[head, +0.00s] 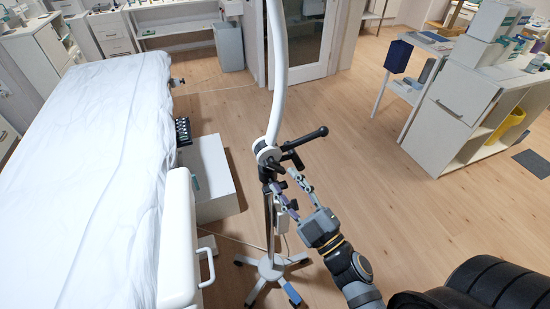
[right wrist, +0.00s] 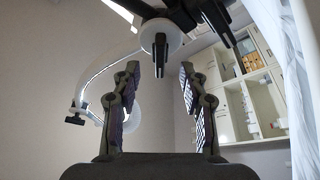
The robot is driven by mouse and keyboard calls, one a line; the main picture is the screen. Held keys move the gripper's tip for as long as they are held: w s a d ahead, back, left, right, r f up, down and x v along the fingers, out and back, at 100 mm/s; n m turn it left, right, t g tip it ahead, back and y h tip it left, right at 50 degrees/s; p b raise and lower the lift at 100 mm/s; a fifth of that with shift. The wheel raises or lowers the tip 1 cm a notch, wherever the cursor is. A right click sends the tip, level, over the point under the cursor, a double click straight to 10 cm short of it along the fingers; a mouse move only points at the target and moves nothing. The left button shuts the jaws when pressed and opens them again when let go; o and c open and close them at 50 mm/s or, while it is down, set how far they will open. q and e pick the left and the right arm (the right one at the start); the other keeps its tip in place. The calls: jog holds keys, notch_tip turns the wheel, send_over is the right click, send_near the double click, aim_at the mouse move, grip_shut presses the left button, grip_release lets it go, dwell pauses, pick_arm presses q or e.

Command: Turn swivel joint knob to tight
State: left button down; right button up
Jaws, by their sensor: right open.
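A pole stand (head: 269,225) carries a white curved arm (head: 278,60). Its white round swivel joint (head: 266,153) has black handles and knobs around it, one long black handle (head: 308,138) pointing right. My right gripper (head: 286,182) is beside the stand just below the joint, fingers spread, pointing up and left at it. In the right wrist view the joint shows as a white disc (right wrist: 172,36) with a black knob (right wrist: 160,54) in front of it. The knob appears between the open fingertips (right wrist: 160,75); contact is not visible. My left gripper is out of view.
A white-sheeted couch (head: 90,170) fills the left, with a white side rail (head: 178,235) near the stand. The stand's wheeled base (head: 270,268) is on the wooden floor. A white shelf unit (head: 460,120) stands at right. Floor between is clear.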

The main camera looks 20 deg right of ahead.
aim_at(277, 171)
jog(key=p+x, duration=0.1)
jog(key=x, duration=0.4)
jog(key=shift+w+p, duration=0.15)
jog(key=shift+p, duration=0.25)
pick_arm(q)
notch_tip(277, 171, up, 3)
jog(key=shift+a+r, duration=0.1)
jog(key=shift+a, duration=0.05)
pick_arm(e)
jog(key=shift+c, duration=0.5)
grip_shut()
